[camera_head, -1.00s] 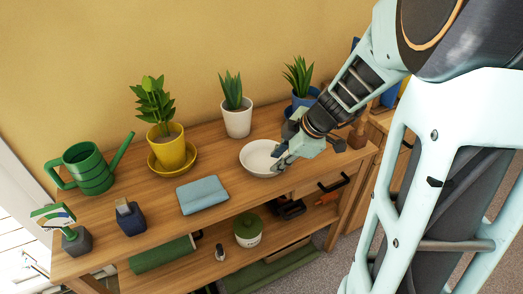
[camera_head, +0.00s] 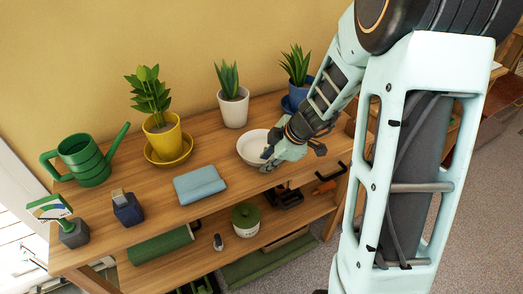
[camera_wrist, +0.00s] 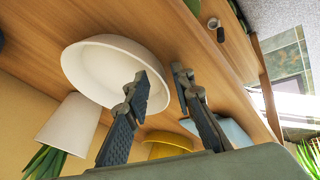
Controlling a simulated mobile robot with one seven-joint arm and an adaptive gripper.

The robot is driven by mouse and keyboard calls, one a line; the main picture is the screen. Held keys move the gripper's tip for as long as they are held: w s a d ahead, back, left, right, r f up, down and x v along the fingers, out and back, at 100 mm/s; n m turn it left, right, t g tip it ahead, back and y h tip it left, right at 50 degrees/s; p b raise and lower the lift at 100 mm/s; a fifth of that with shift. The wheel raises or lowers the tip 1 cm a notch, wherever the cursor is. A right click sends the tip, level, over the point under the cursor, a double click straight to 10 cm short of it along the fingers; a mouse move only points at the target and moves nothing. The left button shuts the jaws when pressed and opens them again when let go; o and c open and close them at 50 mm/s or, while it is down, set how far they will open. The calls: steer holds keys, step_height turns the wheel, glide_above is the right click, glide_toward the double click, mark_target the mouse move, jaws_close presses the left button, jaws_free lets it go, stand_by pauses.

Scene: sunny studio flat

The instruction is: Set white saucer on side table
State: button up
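The white saucer (camera_head: 250,150), a shallow round dish, rests on the top of a wooden shelf unit, in front of the white plant pot. My gripper (camera_head: 270,162) is at its right front rim. In the wrist view my gripper (camera_wrist: 160,82) is open, its two dark fingers apart. One finger overlaps the white saucer (camera_wrist: 95,70) and the other lies just outside its rim. I cannot tell whether either finger touches it. No separate side table can be made out with certainty.
A green-lidded pot (camera_head: 246,221) stands below.

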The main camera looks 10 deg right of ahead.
jaws_close()
steer(key=shift+r, duration=0.1)
